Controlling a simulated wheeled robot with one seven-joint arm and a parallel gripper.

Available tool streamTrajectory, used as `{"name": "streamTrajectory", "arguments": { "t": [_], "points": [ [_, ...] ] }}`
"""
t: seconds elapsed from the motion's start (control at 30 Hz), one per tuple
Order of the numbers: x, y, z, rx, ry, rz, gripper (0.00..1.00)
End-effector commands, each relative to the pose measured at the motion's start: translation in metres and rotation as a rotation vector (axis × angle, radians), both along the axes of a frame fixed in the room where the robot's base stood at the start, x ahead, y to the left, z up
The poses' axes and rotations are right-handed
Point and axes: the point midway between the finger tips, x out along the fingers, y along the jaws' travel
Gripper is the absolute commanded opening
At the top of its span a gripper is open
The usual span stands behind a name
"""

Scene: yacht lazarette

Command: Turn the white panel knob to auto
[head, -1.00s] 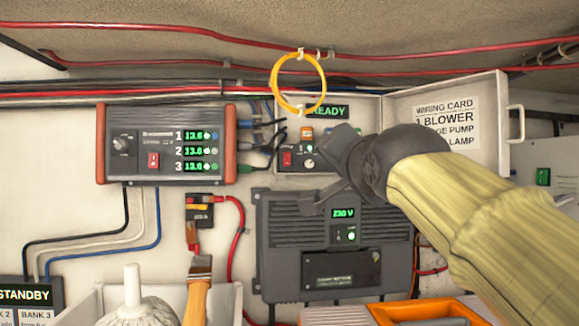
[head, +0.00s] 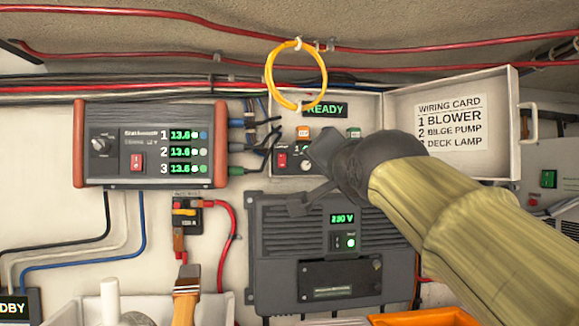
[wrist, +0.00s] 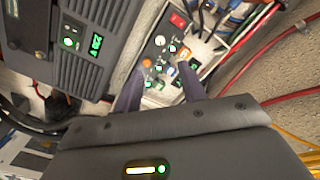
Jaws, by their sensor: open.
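The white panel (head: 290,120) is an open box on the wall with a green READY display. Its small round knob (head: 306,167) sits low on the face, right of a red switch (head: 283,160). My gripper (head: 308,182) is in front of the panel's lower right part and hides some of it. In the wrist view, my gripper's two fingers (wrist: 160,70) are spread apart and empty, pointing at the panel face. Small round controls (wrist: 160,41) show just beyond the fingertips. I cannot read the knob's setting or tell whether a finger touches it.
A grey inverter (head: 270,230) with a 230 V display is below the panel. A red-ended power unit (head: 150,145) is to the left. The opened lid with a wiring card (head: 450,122) stands right. A yellow cable loop (head: 270,70) hangs at the panel's top left.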

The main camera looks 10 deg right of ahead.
Motion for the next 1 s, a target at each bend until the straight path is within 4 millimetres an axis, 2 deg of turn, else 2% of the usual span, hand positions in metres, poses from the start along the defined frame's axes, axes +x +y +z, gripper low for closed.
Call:
{"name": "streamTrajectory", "arguments": {
  "t": [0.7,0.9,1.0],
  "points": [
    [0.126,-0.001,0.002,-0.001,0.002,-0.004,0.41],
    [0.152,-0.001,0.002,-0.001,-0.001,-0.004,0.41],
    [0.158,-0.001,0.001,0.0,-0.001,-0.004,0.41]
  ]
}}
